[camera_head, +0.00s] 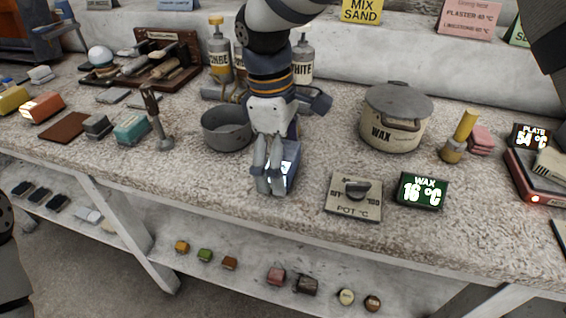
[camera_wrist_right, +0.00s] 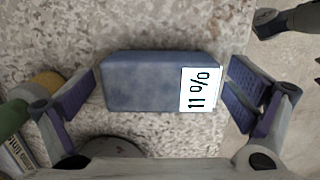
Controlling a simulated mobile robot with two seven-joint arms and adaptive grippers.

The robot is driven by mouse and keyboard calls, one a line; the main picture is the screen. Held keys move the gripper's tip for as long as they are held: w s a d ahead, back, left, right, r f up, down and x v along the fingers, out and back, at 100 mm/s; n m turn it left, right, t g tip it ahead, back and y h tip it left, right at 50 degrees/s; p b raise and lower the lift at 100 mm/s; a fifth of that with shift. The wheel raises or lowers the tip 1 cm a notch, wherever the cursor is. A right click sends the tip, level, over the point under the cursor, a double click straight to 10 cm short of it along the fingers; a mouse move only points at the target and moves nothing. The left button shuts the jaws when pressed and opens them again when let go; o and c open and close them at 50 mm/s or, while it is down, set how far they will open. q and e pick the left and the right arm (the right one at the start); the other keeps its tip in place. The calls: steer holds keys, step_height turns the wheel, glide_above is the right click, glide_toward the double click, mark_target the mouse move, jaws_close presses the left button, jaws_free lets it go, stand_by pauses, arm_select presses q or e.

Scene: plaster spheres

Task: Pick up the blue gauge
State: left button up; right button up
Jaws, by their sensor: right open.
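The blue gauge (camera_wrist_right: 145,82) is a blue box with a white "11 %" display on its right end in the right wrist view. In the head view the gauge (camera_head: 290,166) stands on the stone counter, partly hidden behind my right gripper's fingers. My right gripper (camera_head: 268,188) points down over it from above. In the wrist view my right gripper (camera_wrist_right: 160,94) is open, one finger beyond each end of the gauge, with small gaps and no visible grip. My left gripper is not in view.
A grey pan (camera_head: 226,132) stands close left of the gauge, and bottles (camera_head: 302,62) stand behind my arm. A wax pot (camera_head: 396,118), a dial plate (camera_head: 353,196) and a wax display (camera_head: 422,190) are to the right. The counter's front edge is close in front.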

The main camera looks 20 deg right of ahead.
steer(key=c, duration=1.4)
step_height(320, 180, up, 4)
steer(key=shift+w+f, duration=0.1)
steer(key=shift+f, duration=0.15)
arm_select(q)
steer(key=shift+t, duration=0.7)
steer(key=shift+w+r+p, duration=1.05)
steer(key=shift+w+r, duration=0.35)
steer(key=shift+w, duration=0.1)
arm_select(e)
steer(key=shift+s+a+r, duration=0.4)
steer(key=shift+s+r, duration=1.2)
steer(key=shift+s, duration=0.7)
steer(key=shift+s+a+r, duration=0.4)
steer(key=shift+s+r, duration=1.2)
steer(key=shift+s, duration=0.75)
steer(key=shift+s+a+r, duration=0.4)
steer(key=shift+s+r, duration=1.2)
steer(key=shift+s, duration=0.7)
